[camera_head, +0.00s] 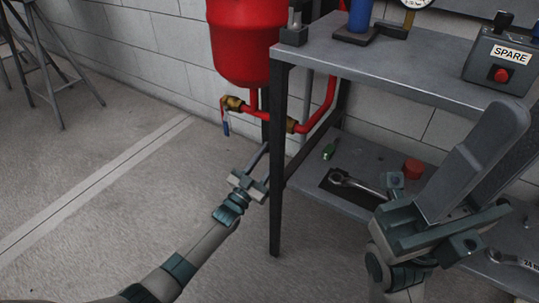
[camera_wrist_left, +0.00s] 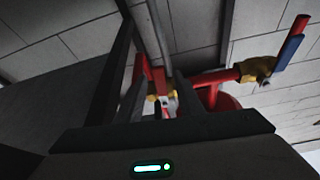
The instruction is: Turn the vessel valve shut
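The red vessel (camera_head: 243,42) hangs by the wall, left of the bench. Below it, a brass valve (camera_head: 232,103) with a blue lever (camera_head: 226,128) sits on the red pipe; the lever hangs roughly straight down. In the left wrist view the brass valve (camera_wrist_left: 257,70) and its blue lever (camera_wrist_left: 288,52) are at the upper right. My left gripper (camera_head: 262,153) is below and right of the lever, apart from it. Its fingers (camera_wrist_left: 160,105) stand apart with nothing between them. My right gripper (camera_head: 475,160) is over the bench's right side; its finger gap is unclear.
The bench's front leg (camera_head: 279,170) stands close right of my left gripper. A second brass fitting (camera_head: 292,125) is on the pipe behind it.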

